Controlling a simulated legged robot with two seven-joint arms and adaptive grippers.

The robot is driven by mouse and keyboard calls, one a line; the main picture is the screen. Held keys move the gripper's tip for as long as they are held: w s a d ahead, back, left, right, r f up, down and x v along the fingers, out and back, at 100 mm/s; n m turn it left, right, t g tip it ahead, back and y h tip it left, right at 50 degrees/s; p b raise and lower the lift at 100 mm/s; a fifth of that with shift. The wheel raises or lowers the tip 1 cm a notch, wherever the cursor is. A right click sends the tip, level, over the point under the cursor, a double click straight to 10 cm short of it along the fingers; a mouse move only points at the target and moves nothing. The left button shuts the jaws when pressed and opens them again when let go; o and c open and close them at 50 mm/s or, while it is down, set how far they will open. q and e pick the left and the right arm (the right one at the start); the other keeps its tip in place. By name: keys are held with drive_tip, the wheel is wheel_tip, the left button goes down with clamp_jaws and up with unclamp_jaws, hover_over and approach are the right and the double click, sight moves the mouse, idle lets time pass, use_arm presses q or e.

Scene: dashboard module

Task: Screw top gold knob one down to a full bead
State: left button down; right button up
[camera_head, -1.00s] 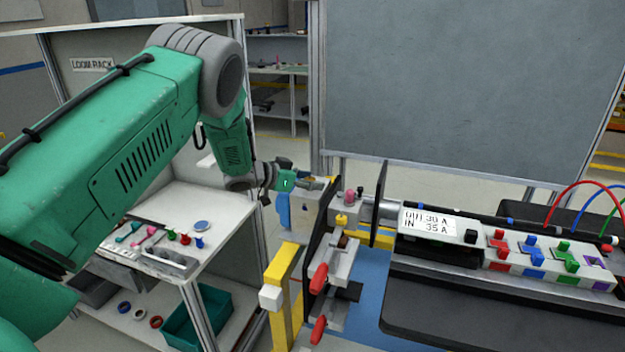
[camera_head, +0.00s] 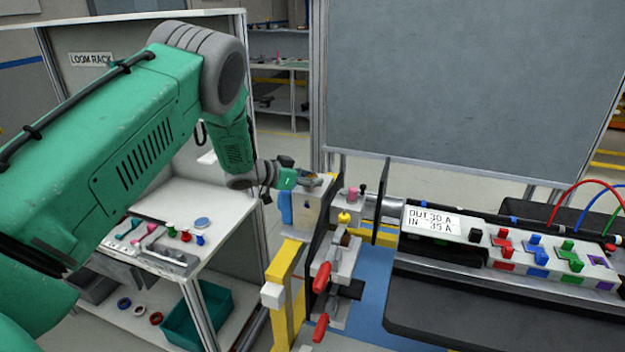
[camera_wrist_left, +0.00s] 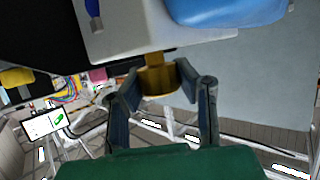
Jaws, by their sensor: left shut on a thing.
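My left gripper (camera_head: 310,178) reaches in from the left to the top of the pale module block at the fixture. In the left wrist view the left gripper (camera_wrist_left: 160,88) has its two fingers around a gold knob (camera_wrist_left: 158,80), which sits against the pale block (camera_wrist_left: 150,30). The gripper is shut on this knob. In the head view the knob is small and mostly hidden by the fingers, so its bead cannot be made out. My right gripper is not in view.
Toggle clamps with red handles (camera_head: 321,277) stand in front of the block beside a yellow post (camera_head: 285,270). A black upright plate (camera_head: 381,200) stands to the right. A connector strip (camera_head: 530,250) lies further right. A rack shelf (camera_head: 215,225) with small parts is at left.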

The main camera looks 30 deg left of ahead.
use_arm(q)
drive_tip(key=shift+w+a+r, duration=0.15)
drive_tip(key=shift+w+r, duration=0.1)
drive_tip(key=shift+r, duration=0.25)
idle(0.4)
drive_tip(key=c, duration=1.2)
unclamp_jaws()
drive_tip(key=shift+s+f, duration=0.15)
drive_tip(key=shift+s, duration=0.05)
drive_tip(key=shift+a+f, duration=0.1)
drive_tip(key=v, duration=1.2)
drive_tip(key=shift+f, duration=0.15)
